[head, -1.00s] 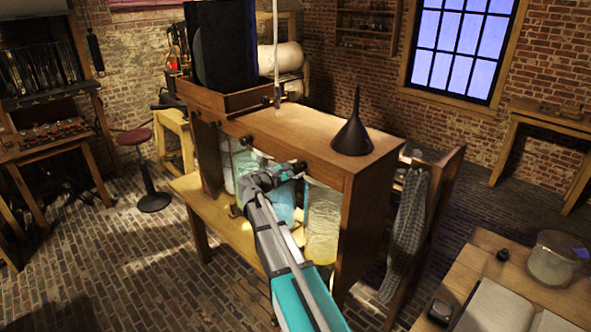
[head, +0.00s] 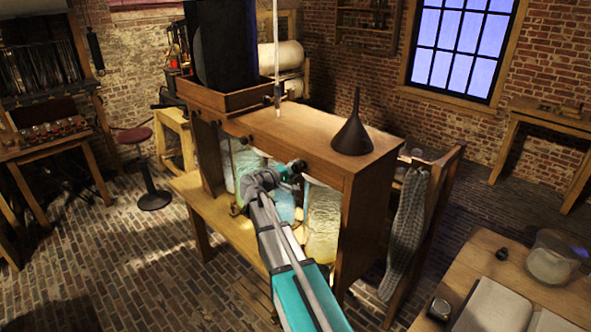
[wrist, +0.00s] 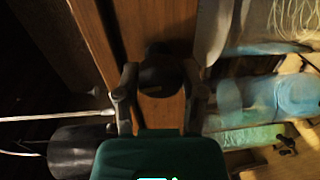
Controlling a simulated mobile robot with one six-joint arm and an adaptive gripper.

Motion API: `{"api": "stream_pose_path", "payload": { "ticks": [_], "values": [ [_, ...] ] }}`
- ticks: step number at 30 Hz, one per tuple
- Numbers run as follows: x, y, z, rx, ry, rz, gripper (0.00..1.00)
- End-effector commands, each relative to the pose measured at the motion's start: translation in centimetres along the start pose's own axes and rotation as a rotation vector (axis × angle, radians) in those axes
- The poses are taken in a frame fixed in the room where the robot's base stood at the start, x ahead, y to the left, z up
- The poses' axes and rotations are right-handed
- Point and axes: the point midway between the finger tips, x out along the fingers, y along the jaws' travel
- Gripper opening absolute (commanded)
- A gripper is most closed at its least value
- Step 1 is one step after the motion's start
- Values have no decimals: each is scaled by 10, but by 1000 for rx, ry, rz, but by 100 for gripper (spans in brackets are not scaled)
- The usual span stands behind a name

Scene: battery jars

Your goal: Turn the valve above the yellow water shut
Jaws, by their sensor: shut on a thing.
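A wooden cabinet (head: 365,200) has dark round valve knobs along its front beam. A valve knob (wrist: 162,78) sits between the two fingers of my gripper (wrist: 160,95), which is shut on it. In the head view my gripper (head: 297,167) is at the beam, near the top of the jars. A jar of yellow water (head: 322,225) stands below and right of it. A jar of blue water (head: 283,203) is beside it, partly behind my arm. I cannot tell for sure which jar the held knob is above. My gripper hides the knob in the head view.
Another knob (head: 247,139) is further left on the beam. A black funnel (head: 352,130) and an upright glass tube (head: 277,60) stand on top. A cloth (head: 408,225) hangs at the right. A table (head: 480,255) stands at the front right.

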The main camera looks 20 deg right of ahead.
Motion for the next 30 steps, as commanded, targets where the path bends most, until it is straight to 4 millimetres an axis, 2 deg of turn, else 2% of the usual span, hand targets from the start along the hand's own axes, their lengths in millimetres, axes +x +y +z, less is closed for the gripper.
{"api": "stream_pose_path", "payload": {
  "ticks": [9, 24, 25, 30],
  "values": [
    [0, 0, 0, 143, 10, -3, 5],
    [-1, 0, 0, 168, 12, -3, 5],
    [-1, 0, 0, 168, 12, -3, 56],
    [-1, 0, 0, 167, 12, -3, 88]
  ]
}}
